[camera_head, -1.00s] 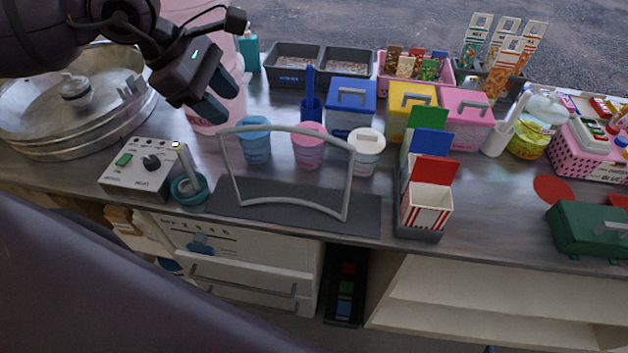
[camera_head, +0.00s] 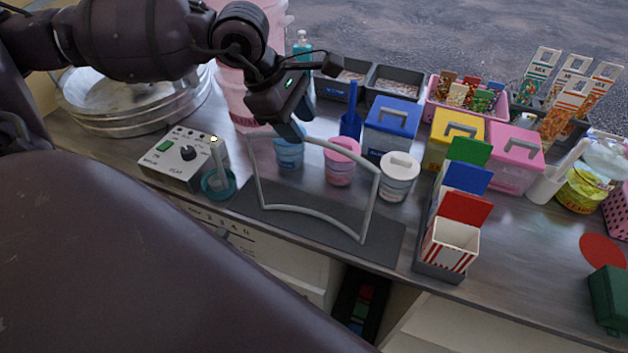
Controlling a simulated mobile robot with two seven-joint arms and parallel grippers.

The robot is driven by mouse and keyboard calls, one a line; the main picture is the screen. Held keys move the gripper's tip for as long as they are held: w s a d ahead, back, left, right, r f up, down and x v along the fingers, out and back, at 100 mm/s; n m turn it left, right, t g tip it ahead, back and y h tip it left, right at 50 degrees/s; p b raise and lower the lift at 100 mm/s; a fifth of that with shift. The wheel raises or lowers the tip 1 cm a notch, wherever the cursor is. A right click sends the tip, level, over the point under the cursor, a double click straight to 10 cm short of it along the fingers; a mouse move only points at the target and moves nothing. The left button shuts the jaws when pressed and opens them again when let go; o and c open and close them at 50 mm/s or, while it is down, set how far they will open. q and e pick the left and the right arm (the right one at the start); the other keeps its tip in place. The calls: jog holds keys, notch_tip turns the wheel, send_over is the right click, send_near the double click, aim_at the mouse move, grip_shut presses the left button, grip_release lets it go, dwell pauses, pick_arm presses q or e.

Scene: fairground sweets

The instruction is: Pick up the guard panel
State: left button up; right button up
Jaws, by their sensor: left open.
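The guard panel (camera_head: 371,207) is a clear sheet in a curved grey frame. It stands upright on a dark grey mat (camera_head: 392,240) near the counter's front edge. My left gripper (camera_head: 293,130) is open, pointing down at the panel's top rail, left of its middle. Its fingers overlap the rail in the picture and hide part of it. I cannot tell whether they touch it or straddle it. My right gripper is not in view.
Behind the panel stand a blue tub (camera_head: 289,153), a pink tub (camera_head: 342,162) and a white-lidded tub (camera_head: 398,178). A control box (camera_head: 184,158) and a teal holder (camera_head: 218,184) are on the left. Striped popcorn boxes (camera_head: 450,246) stand close on the right.

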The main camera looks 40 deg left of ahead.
aim_at(313, 140)
pick_arm(q)
jog(key=shift+d+x, duration=0.15)
jog(key=shift+x, duration=1.2)
jog(key=shift+d+x, duration=0.15)
jog(key=shift+x, duration=1.2)
jog(key=shift+w+r, duration=0.1)
jog(key=shift+r, duration=0.05)
grip_shut()
